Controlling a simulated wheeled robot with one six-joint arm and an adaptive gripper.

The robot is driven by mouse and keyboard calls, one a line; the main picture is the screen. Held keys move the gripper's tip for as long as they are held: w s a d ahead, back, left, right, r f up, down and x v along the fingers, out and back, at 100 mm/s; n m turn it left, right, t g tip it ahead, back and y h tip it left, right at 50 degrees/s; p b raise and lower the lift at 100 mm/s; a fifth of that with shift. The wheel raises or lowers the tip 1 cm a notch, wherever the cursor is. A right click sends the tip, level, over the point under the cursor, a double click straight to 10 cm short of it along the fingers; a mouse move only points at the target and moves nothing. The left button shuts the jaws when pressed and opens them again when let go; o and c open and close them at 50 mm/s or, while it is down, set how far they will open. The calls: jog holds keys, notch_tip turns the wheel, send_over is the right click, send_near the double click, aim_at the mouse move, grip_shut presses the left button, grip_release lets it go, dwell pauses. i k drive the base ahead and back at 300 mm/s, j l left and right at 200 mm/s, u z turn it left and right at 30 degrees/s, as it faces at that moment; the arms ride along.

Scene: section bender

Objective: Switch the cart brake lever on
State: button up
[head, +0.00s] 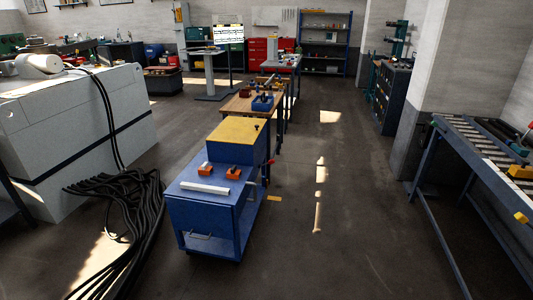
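A blue cart (188,218) stands in the middle foreground of the head view. A small red part (269,163) sticks out at its right side near the top and looks like a lever, but it is too small to tell its position. A bent grey bar (201,236) shows low on the cart's front. Two orange blocks (205,169) and a white bar (205,187) lie on the cart's top. My gripper is not in view.
A white machine (90,135) with black cables (125,195) on the floor stands left of the cart. A roller table (440,150) stands at the right. A wooden-topped table (237,105) is behind the cart.

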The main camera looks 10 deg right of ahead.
aim_at(271, 162)
jog(key=i+j, duration=0.1)
jog(key=i, duration=0.65)
jog(key=i+j, duration=0.15)
jog(key=i, duration=0.6)
jog(key=i+j+z, duration=0.1)
jog(key=i, duration=0.65)
jog(key=i+l+u, duration=0.1)
jog(key=i+l, duration=0.45)
jog(key=l, duration=0.1)
